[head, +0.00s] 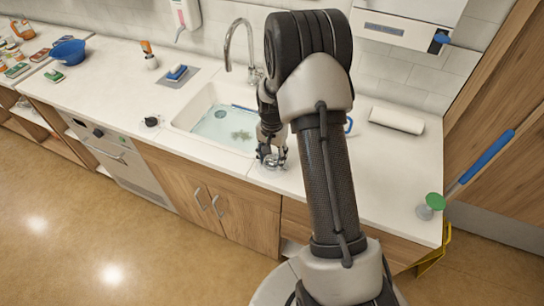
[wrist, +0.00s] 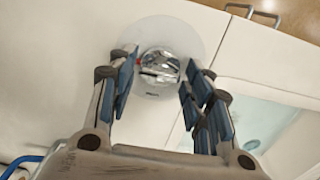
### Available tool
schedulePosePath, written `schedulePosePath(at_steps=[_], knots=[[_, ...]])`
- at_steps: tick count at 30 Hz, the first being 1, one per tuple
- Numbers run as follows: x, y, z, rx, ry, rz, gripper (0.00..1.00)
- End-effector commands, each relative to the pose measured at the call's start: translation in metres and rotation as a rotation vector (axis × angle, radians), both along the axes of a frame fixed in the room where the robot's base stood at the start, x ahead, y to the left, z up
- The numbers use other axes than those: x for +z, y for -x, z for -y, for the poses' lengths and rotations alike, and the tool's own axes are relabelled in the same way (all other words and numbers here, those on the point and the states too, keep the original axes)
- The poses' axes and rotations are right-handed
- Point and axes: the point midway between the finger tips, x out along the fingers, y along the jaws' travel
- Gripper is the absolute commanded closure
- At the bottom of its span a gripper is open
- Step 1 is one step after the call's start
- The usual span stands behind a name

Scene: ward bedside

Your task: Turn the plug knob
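The plug knob (wrist: 158,66) is a shiny metal knob on a round pale plate (wrist: 195,30), set in the white counter beside the sink. A small red mark shows at its left side in the wrist view. My gripper (wrist: 160,72) is open, with its blue-padded fingers on either side of the knob. Narrow gaps seem to show between pads and knob. In the head view my gripper (head: 270,148) points down at the counter by the sink's front right corner and partly hides the knob. The sink (head: 180,122) holds water with items under it.
A curved tap (head: 228,45) stands behind the sink. A dark stopper-like item (head: 151,122) and a blue sponge (head: 177,72) lie left of it. A white roll (head: 397,120) and a green-topped item (head: 434,202) are to the right. Cabinet handles (head: 208,200) jut out below.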

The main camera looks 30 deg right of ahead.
Motion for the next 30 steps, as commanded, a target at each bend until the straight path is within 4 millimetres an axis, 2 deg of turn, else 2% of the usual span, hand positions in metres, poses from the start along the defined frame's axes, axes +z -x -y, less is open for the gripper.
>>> schedulePosePath(at_steps=[2, 12, 22, 30], knots=[[0.0001, 0.0000, 0.0000, 0.000, 0.000, 0.000, 0.62], [0.0001, 0.0000, 0.0000, 0.000, 0.000, 0.000, 0.85], [0.0002, 0.0000, 0.0000, 0.042, 0.000, 0.000, 0.86], [0.0003, 0.0000, 0.0000, 0.209, 0.000, 0.000, 0.86]])
